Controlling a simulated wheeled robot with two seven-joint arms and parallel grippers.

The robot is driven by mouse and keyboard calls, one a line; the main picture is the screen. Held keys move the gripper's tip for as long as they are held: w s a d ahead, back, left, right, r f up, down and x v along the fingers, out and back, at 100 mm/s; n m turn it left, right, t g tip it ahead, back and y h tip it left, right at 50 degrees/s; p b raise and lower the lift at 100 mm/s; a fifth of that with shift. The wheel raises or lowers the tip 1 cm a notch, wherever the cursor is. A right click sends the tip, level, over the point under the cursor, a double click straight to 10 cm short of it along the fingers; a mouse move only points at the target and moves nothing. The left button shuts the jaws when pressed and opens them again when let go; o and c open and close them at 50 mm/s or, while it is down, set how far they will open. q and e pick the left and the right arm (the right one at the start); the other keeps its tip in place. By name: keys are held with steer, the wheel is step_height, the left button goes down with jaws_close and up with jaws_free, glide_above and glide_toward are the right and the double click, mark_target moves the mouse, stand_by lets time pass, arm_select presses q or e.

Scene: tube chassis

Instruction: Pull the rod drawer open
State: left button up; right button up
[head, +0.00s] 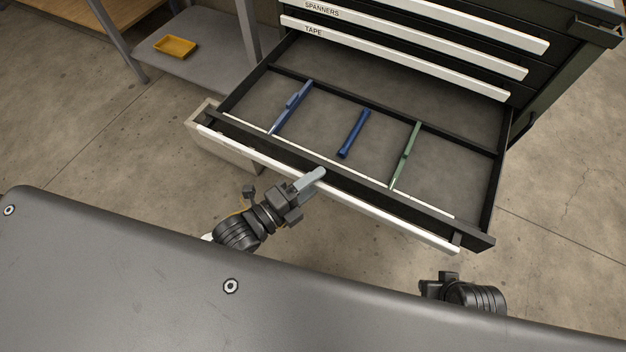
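The bottom drawer (430,85) of the dark tool cabinet stands far out in the head view. A long white handle strip (385,217) runs along its front; any label on it cannot be read from here. Inside lie a blue pen-like tool (291,107), a shorter dark blue tool (354,133) and a thin green tool (405,156). My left gripper (311,180) lies across the middle of the handle and appears shut on it; its lower finger is mostly hidden. My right gripper (440,284) shows only in part at lower right, away from the drawer, its fingers hidden.
Shut drawers labelled SPANNERS (430,42) and TAPE (400,60) sit above the open one. A grey shelf (205,62) with a yellow tray (175,47) stands at upper left. A pale box (225,152) is partly under the drawer's left corner. Floor right of the drawer is clear.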

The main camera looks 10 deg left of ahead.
arm_select(q)
steer(key=shift+s, duration=0.1)
steer(key=v, duration=1)
steer(key=shift+s+a, duration=0.2)
steer(key=shift+s, duration=0.05)
stand_by(0.3)
